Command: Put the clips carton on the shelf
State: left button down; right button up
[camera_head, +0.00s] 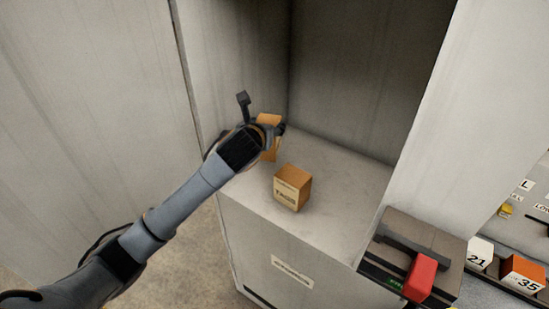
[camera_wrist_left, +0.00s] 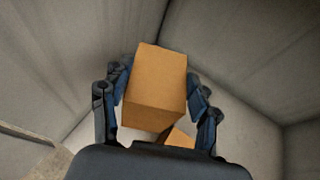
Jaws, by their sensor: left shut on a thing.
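A plain orange-brown carton (camera_wrist_left: 157,80) sits between the fingers of my left gripper (camera_wrist_left: 158,92), which is shut on it. I take it as the clips carton; no label shows on its visible faces. In the head view this carton (camera_head: 269,119) is partly hidden by my left gripper (camera_head: 265,131). It is at the left rear of the pale shelf (camera_head: 331,224), inside an alcove; I cannot tell whether it touches the surface. My right gripper is not in view.
A second carton (camera_head: 293,187), with a label that seems to read TACKS, stands on the shelf near its front, close to my gripper. Walls enclose the shelf's back and left. Its right part is clear. A dark device with a red block (camera_head: 421,277) stands at right.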

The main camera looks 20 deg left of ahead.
aim_at(264, 159)
pick_arm(q)
jog(key=f, duration=0.6)
jog(key=shift+w, duration=0.2)
notch_tip(264, 159, down, 5)
jog(key=c, duration=0.6)
grip_release()
jog(key=shift+f, duration=0.1)
jog(key=shift+c, duration=0.2)
jog(key=shift+s, duration=0.1)
jog(key=v, duration=1.2)
jog(key=shift+r, duration=0.2)
